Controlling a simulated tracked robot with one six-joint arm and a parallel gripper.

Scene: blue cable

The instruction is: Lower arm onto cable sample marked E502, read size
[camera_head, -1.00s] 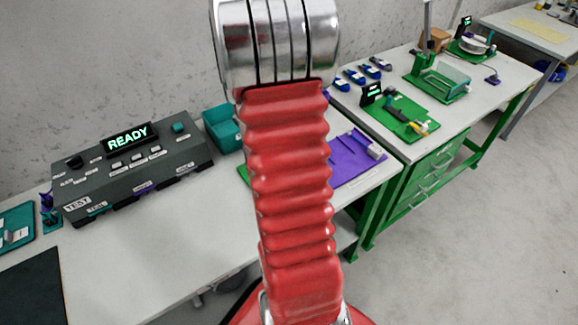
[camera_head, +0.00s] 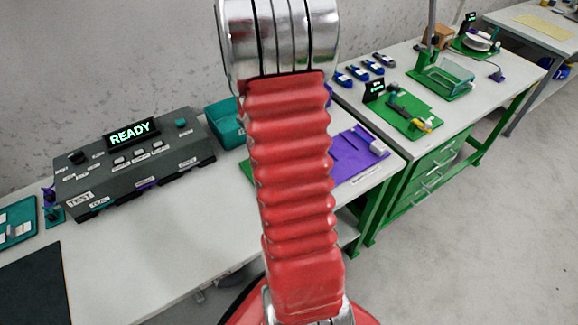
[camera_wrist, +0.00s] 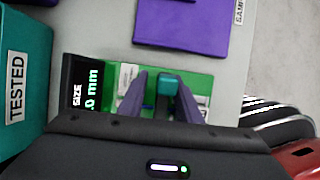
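In the wrist view my gripper (camera_wrist: 162,80) is open, its two purple-grey fingers spread over a green board (camera_wrist: 205,82). A white label (camera_wrist: 128,77) lies beside the left finger. No E502 mark is readable, and no cable sample shows clearly. A black size display (camera_wrist: 83,85) at the left reads "SIZE" and ".0 mm", its leading digits hidden. In the head view my red arm hides the gripper and most of this board.
A teal bin (camera_wrist: 22,85) marked TESTED stands close at the left; it also shows in the head view (camera_head: 226,125). A purple board (camera_wrist: 180,30) lies beyond the green one. A dark test console (camera_head: 135,170) reads READY. The table front is clear.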

